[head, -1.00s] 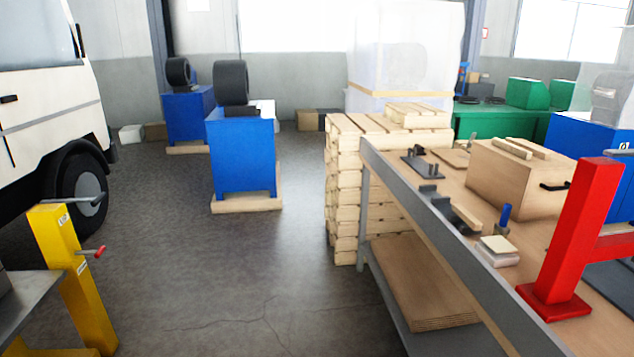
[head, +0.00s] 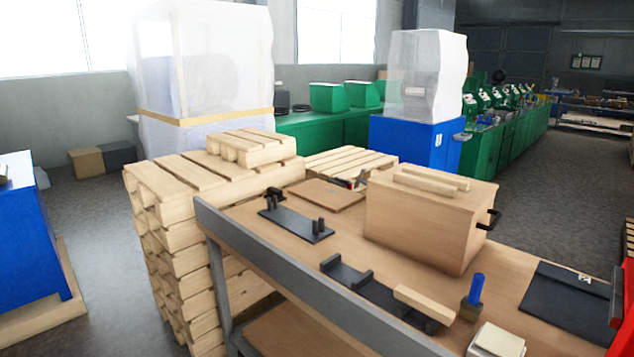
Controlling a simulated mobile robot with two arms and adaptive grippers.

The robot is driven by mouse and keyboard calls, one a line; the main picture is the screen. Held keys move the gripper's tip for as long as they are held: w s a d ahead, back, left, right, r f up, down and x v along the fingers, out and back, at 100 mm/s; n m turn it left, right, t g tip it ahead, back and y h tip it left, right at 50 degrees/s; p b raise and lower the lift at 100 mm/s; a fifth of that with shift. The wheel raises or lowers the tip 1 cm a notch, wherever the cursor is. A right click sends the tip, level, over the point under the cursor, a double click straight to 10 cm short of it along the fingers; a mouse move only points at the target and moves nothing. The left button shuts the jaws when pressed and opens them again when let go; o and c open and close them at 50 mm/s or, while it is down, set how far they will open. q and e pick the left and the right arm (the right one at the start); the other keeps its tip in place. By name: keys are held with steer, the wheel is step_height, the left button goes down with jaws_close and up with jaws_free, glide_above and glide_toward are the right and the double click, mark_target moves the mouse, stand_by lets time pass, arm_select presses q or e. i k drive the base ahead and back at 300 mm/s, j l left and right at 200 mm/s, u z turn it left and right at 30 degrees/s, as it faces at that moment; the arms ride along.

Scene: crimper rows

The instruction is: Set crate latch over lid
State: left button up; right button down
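A light wooden crate (head: 420,225) stands on the workbench, right of the picture's middle. Its lid (head: 440,183) carries two wooden battens. A black handle or latch part (head: 489,219) sticks out at the crate's right side; I cannot tell whether it lies over the lid. A small dark piece with a red part (head: 359,181) shows at the crate's left back edge, too small to make out. Neither of my grippers shows in the head view.
The workbench (head: 280,274) has a grey front rail. On it lie a black plate with pegs (head: 296,224), a black bracket (head: 380,292), a blue-handled tool (head: 475,289), a pale block (head: 496,341) and a dark mat (head: 562,300). Stacked pallets (head: 185,235) stand at its left end.

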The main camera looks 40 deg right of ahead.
mark_target(361, 180)
steer(key=i+z, duration=0.25)
steer(key=i, duration=0.25)
steer(key=i+j+z, duration=0.25)
steer(key=i, duration=0.2)
steer(key=i+j+z, duration=0.25)
steer(key=i, duration=0.2)
steer(key=i+j+z, duration=0.1)
steer(key=i+z, duration=0.35)
steer(key=i+j+z, duration=0.15)
steer(key=z, duration=0.35)
steer(key=i+j+z, duration=0.3)
steer(key=z, duration=0.15)
